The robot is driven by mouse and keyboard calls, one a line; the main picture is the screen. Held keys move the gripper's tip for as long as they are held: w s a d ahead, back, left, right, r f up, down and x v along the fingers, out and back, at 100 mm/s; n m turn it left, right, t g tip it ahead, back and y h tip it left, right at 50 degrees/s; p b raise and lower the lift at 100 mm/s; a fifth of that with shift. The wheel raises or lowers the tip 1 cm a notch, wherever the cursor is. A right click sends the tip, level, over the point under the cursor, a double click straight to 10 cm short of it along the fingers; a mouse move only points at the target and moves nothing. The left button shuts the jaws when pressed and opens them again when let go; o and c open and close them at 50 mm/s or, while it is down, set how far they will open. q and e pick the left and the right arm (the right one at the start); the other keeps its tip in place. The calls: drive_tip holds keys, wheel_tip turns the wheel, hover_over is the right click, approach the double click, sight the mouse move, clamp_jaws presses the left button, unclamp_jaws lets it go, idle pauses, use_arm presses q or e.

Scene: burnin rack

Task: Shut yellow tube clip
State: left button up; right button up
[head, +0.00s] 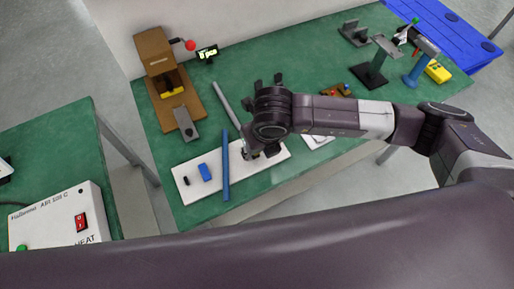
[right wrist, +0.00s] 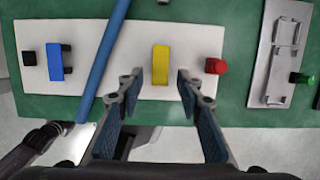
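The yellow tube clip (right wrist: 160,65) is an upright-looking yellow block on a white board (right wrist: 190,38) in the right wrist view. My right gripper (right wrist: 158,80) is open above the board, with one finger on each side of the clip's near end and a gap to each. Nothing is held. In the head view my right gripper (head: 257,152) is over the right part of the white board (head: 190,193), and hand and arm hide the yellow clip. Whether the clip is open or shut is unclear.
A red piece (right wrist: 215,66) lies right of the right finger. A blue tube (right wrist: 106,50) crosses the board on the left, beyond it a blue clip (right wrist: 55,62) and a black piece (right wrist: 28,58). A grey fixture (right wrist: 275,60) stands right. A brown press (head: 160,65) stands behind.

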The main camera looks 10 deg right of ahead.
use_arm(q)
drive_tip(key=shift+w, duration=0.1)
use_arm(e)
drive_tip(key=v, duration=1.2)
drive_tip(key=shift+c, duration=0.3)
